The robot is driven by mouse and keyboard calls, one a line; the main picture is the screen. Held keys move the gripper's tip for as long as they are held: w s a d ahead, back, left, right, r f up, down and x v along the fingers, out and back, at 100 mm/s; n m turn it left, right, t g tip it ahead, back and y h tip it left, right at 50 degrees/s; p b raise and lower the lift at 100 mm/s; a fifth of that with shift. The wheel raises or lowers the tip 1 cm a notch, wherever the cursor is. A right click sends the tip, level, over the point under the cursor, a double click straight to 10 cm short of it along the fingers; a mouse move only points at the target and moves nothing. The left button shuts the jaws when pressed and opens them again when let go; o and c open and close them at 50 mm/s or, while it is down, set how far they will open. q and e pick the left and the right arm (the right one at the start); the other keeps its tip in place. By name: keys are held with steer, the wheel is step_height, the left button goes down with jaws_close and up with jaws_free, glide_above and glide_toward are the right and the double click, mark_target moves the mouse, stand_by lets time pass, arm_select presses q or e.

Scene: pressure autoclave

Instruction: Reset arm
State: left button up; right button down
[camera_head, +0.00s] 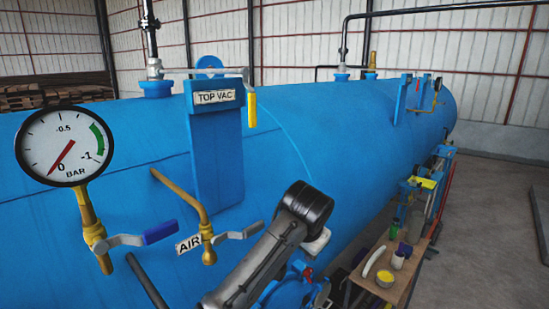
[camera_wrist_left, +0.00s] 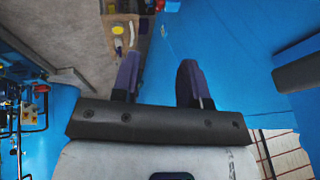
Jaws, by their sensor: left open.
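My left gripper (camera_wrist_left: 160,62) shows in the left wrist view. Its two purple fingers are apart with nothing between them. Beyond them are the blue autoclave wall (camera_wrist_left: 225,50), the grey floor and a small table, all turned on their side. In the head view, a dark link of an arm of mine rises from the bottom centre, in front of the blue autoclave (camera_head: 330,130). I cannot make out the left gripper's fingers there. My right gripper is in neither view.
A round gauge (camera_head: 65,146), a blue-handled valve lever (camera_head: 150,235) and an AIR valve (camera_head: 208,250) stand out at the front left. A yellow-handled lever (camera_head: 252,108) is by the TOP VAC sign (camera_head: 215,97). A small table (camera_head: 405,280) holds several items. Floor at right is open.

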arm_select(q)
steer(key=s+a+r+t+h, duration=0.1)
steer(key=s+r+t+h, duration=0.15)
steer(key=r, duration=0.55)
steer(key=s+a+r+t+h, duration=0.1)
steer(key=s+r+t, duration=0.3)
steer(key=r, duration=0.3)
steer(key=s+a+f+n+t+p, duration=0.2)
steer(key=s+a, duration=0.1)
steer(key=a, duration=0.3)
steer(key=s+a+f+n+g+y+p, duration=0.1)
steer(key=s+a+f+n+p, duration=0.1)
steer(key=s+a+f, duration=0.55)
steer(key=s+a+f+n+g+y+p, duration=0.15)
steer(key=s+a+f, duration=0.5)
steer(key=f, duration=0.65)
steer(key=s+a+f+g+p, duration=0.1)
steer(key=s+a+f+g, duration=0.2)
steer(key=s+f, duration=0.7)
steer(key=s+a+f+n+g+y+p, duration=0.1)
steer(key=s+a+f+g, duration=0.2)
steer(key=s+f, duration=0.8)
steer(key=shift+s+g, duration=0.7)
steer(key=shift+g, duration=0.1)
steer(key=shift+a+f, duration=0.1)
